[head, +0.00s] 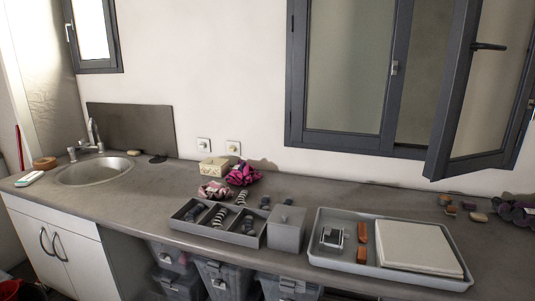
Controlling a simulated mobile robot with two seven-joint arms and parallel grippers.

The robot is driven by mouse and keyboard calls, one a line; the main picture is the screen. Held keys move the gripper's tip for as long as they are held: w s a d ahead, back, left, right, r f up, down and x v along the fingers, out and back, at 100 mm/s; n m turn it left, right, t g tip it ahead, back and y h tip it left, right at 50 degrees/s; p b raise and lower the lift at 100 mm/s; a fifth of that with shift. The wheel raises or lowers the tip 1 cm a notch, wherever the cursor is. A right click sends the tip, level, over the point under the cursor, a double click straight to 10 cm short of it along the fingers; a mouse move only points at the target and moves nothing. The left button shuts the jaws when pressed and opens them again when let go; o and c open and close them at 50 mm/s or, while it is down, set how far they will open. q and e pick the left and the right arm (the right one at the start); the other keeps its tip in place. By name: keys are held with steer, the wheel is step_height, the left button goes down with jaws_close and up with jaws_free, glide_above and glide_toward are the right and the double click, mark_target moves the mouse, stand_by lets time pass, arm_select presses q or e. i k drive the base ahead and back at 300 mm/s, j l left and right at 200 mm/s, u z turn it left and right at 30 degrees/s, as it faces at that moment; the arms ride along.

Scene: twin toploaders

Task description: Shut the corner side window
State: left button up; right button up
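A large dark-framed window (290,75) is on the wall at the right. Its right sash (449,110) stands open, swung out into the room over the counter, with a dark handle (488,46) on it. Its left pane (345,65) looks shut. A smaller dark-framed window (98,70) is at the upper left near the room's corner, with a light handle (68,32) at its left edge. It looks shut or nearly so; I cannot tell which. The top of both windows is cut off. Neither of my grippers is in view.
A long grey counter (140,205) runs below the windows, with a sink (95,172) at the left. A divided tray (190,228), a grey box (286,230) and a large tray (400,278) stand along it.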

mark_target(484, 96)
steer(key=z, duration=1.35)
